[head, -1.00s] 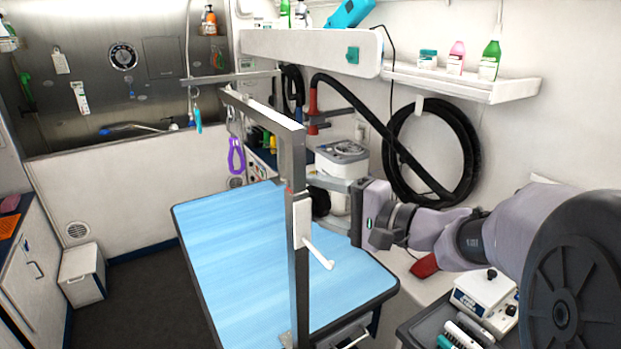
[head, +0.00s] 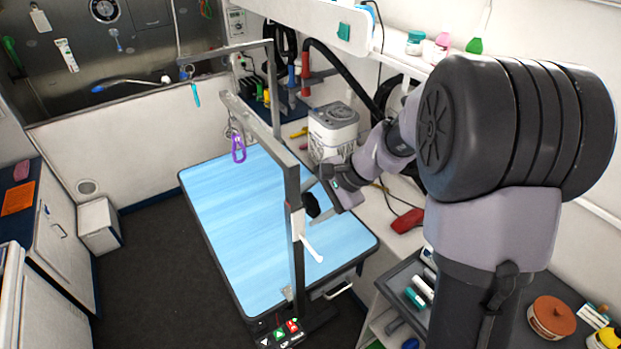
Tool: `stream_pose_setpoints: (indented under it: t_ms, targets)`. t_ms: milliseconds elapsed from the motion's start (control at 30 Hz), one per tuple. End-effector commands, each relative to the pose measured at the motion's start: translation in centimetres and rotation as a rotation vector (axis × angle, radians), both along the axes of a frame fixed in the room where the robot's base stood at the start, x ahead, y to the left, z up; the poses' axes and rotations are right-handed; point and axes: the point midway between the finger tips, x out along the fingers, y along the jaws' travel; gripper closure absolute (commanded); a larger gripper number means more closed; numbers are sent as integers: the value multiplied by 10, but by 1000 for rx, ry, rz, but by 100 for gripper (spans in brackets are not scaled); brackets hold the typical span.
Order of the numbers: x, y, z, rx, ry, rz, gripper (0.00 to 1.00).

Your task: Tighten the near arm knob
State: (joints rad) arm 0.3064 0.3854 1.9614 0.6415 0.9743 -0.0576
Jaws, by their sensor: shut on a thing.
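The near grooming arm is a grey metal post (head: 296,265) at the near edge of the blue table (head: 235,215). A white clamp bracket with a white lever (head: 313,248) sits on the post. A dark knob (head: 312,205) shows just right of the post, above the lever. My gripper (head: 315,204) reaches in from the right, with its fingers around the knob, shut on it. The exact finger contact is small and partly hidden.
A white lidded container (head: 333,130) stands behind the gripper. A grey tray (head: 405,285) of bottles is at the right. Floor at the left (head: 150,270) is clear.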

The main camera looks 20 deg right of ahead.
Motion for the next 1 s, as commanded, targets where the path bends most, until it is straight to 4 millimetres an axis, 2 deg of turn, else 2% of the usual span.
stream_pose_setpoints:
  t_ms: [33, 600, 1000]
  targets:
    - [1, 1, 13, -12, 39, 3, 82]
    - [2, 1, 5, -170, 525, 0, 83]
    - [2, 0, 2, -235, 717, -1, 82]
